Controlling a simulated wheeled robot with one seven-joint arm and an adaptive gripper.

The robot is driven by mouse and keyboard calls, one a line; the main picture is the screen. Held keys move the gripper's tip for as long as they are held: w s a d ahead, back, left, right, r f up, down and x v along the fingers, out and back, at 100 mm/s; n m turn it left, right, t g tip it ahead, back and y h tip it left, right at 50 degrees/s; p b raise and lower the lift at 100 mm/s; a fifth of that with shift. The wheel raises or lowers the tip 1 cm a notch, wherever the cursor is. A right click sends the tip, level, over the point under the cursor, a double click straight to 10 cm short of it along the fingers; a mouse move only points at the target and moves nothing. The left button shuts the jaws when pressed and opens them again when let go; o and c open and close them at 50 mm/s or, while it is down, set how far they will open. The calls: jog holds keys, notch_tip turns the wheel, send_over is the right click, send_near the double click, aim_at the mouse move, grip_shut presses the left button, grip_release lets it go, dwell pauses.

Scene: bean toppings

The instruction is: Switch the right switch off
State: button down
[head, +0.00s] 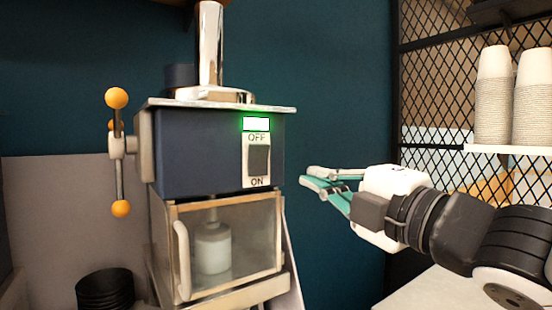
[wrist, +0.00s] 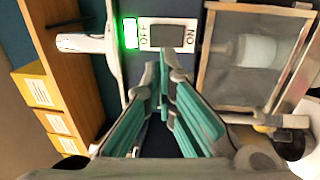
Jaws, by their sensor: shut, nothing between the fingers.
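The switch (head: 259,161) is a dark rocker on a white plate marked OFF at the top and ON at the bottom, on the front of a dark blue machine (head: 190,150). A lit green-edged indicator (head: 256,124) sits just above it. My gripper (head: 303,175) is shut and empty, to the right of the switch in the head view. In the wrist view the fingertips (wrist: 162,62) point at the switch (wrist: 167,35), which appears sideways with OFF on the left. Whether they touch it cannot be told there; the head view shows a gap.
Below the switch is a glass-fronted chamber (head: 228,248) with a white container (head: 212,248) inside. A lever with orange knobs (head: 117,98) is on the machine's left side. Stacked cups (head: 493,100) stand on a shelf at right. Black stacked items (head: 105,288) are at lower left.

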aim_at(262, 155)
jog(key=p+x, duration=0.2)
jog(key=x, duration=1.2)
